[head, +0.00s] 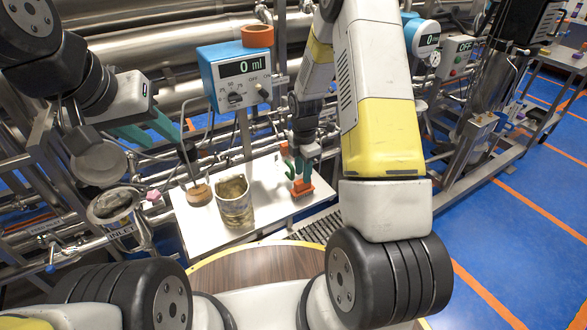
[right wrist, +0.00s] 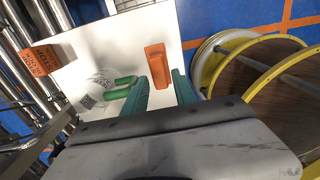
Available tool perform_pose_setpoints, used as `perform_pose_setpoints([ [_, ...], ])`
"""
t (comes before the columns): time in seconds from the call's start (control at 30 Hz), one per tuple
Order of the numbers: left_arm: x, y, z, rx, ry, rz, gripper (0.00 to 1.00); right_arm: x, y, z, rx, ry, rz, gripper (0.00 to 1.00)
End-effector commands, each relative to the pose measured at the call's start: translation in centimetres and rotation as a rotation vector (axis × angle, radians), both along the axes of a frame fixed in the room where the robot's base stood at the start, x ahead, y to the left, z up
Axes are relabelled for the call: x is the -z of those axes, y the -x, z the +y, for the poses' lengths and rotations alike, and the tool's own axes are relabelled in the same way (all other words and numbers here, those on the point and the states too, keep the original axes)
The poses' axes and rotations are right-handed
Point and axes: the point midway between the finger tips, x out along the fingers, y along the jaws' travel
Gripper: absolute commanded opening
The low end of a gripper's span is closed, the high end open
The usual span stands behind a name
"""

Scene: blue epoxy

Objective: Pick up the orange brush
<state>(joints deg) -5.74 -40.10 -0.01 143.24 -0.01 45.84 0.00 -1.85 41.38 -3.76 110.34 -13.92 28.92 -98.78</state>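The orange brush (head: 301,188) lies on the white tabletop (head: 262,222), near its right edge. In the right wrist view the orange brush (right wrist: 157,65) shows as a small block with a darker recess. My right gripper (head: 304,170) points down over it. Its two teal fingers (right wrist: 161,78) are apart, with the brush ahead of the gap between them; I cannot tell whether they touch it. My left gripper (head: 158,132) is open and empty, up at the left, away from the table.
A stained cup (head: 235,205) and a round brown object (head: 199,195) stand left of the brush. A blue meter reading 0 ml (head: 240,75) stands behind.

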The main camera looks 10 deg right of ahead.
Motion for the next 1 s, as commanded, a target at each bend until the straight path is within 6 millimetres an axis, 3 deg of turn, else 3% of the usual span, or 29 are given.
perform_pose_setpoints([
  [0.3,0.0,0.0,0.0,0.000,0.000,0.000,0.36,4.3,-0.2,0.0,0.000,0.001,0.002,0.33],
  [0.57,0.0,0.0,0.0,0.000,0.000,0.000,0.36,4.7,-0.3,0.0,0.001,0.001,-0.001,0.33],
  [0.6,0.0,0.0,0.0,0.000,0.000,0.000,0.36,4.6,-0.3,0.0,0.001,0.000,-0.001,0.31],
  [0.77,0.0,0.0,0.0,0.000,0.000,0.000,0.36,4.6,-0.3,0.0,0.001,0.000,0.000,0.00],
  [1.0,0.0,0.0,0.0,0.000,0.000,0.000,0.36,4.6,-0.3,0.0,0.001,0.000,-0.001,0.00],
])
